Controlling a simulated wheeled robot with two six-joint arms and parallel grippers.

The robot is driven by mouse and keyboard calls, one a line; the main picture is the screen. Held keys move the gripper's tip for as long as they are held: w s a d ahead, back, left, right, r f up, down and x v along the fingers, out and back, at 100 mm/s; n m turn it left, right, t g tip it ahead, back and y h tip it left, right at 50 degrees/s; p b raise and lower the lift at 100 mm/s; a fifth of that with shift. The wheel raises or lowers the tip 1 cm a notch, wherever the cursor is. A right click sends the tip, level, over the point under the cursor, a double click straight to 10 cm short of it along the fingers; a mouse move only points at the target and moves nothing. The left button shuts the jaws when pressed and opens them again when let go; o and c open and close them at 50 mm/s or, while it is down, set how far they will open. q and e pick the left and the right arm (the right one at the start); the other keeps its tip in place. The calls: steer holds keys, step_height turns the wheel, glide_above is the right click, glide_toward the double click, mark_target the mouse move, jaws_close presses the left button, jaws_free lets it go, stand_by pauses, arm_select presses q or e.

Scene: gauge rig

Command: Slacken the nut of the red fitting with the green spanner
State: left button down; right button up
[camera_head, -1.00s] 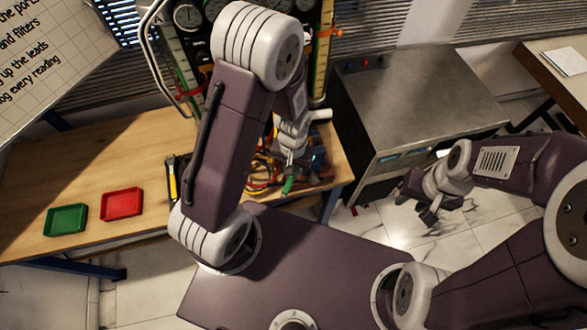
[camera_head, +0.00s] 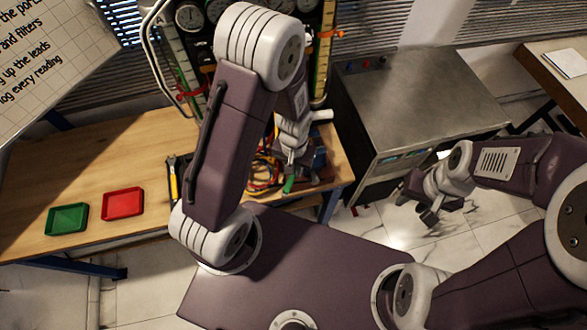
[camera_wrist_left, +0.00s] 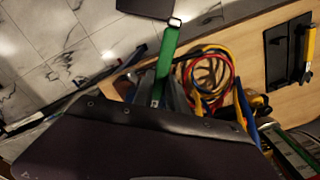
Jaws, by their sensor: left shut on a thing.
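The green spanner (camera_head: 289,184) shows as a short green length below my left gripper (camera_head: 291,160), over the right end of the bench. My left arm covers much of the rig, and no nut can be made out. My right gripper (camera_head: 432,203) is open and empty, right of the bench.
A green tray (camera_head: 67,219) and a red tray (camera_head: 123,203) lie on the wooden bench (camera_head: 110,160). A yellow-handled tool (camera_head: 173,182) lies near my left arm. Coiled leads (camera_wrist_left: 210,75) crowd the space by the spanner. A metal cabinet (camera_head: 420,95) stands right of the bench.

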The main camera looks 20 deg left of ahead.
arm_select(q)
steer(key=shift+w, duration=0.9)
steer(key=shift+d, duration=0.1)
stand_by(1.8)
steer(key=d+n, duration=0.2)
steer(key=shift+w+d+n, duration=0.1)
steer(key=shift+d+n, duration=0.15)
steer(key=shift+n, duration=0.05)
steer(key=shift+w+d+n+p, duration=0.15)
steer(key=shift+d+n+p, duration=0.05)
steer(key=shift+d+n, duration=0.35)
steer(key=shift+w+d+n+p, duration=0.15)
steer(key=shift+d+n, duration=0.35)
steer(key=shift+n, duration=0.05)
stand_by(1.1)
steer(key=shift+a, duration=0.15)
steer(key=shift+s+a+m, duration=0.2)
steer(key=shift+a+m, duration=0.4)
steer(key=shift+m, duration=0.1)
steer(key=shift+a, duration=0.15)
steer(key=shift+s, duration=0.1)
